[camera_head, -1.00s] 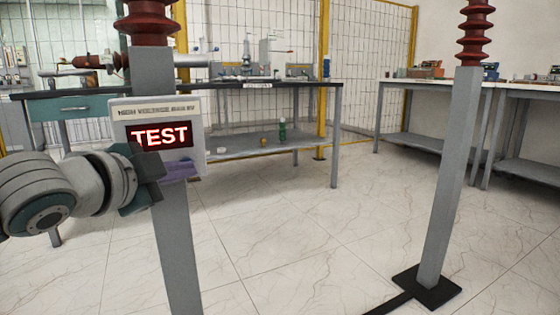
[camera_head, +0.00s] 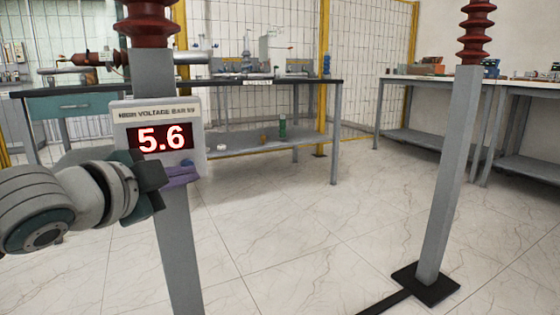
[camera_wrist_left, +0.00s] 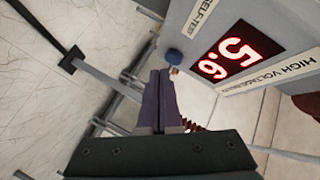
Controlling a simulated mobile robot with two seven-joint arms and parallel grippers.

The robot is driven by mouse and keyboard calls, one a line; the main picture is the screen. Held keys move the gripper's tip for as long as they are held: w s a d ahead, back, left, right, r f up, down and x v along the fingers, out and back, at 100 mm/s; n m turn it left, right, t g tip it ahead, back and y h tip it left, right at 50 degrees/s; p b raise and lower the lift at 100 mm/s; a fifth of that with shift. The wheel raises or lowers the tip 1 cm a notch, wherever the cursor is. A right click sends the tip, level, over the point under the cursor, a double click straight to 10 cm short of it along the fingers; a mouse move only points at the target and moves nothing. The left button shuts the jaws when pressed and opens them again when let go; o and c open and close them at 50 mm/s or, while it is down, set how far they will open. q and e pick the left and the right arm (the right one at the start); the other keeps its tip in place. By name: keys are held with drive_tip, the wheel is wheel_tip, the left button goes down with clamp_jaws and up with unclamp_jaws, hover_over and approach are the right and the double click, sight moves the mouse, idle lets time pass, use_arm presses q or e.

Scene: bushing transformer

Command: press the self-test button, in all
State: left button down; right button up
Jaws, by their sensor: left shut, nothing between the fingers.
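The grey meter box (camera_head: 123,120) is mounted on the left post, and its red display (camera_head: 161,138) reads 5.6. In the left wrist view the box's side (camera_wrist_left: 184,22) carries a "SELF-TEST" label and a blue round button (camera_wrist_left: 173,56). My right gripper is not in view.
The grey left post (camera_head: 178,255) stands below the box, with a red ribbed insulator (camera_head: 148,27) above it. A second post (camera_head: 450,170) stands at right on a black base. Workbenches (camera_head: 270,143) stand behind. The floor between is clear.

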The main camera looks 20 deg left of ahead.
use_arm(q)
drive_tip(key=shift+d, duration=0.1)
drive_tip(key=shift+s+d+p, duration=1.15)
drive_tip(key=shift+s+d, duration=0.45)
drive_tip(key=shift+d, duration=0.2)
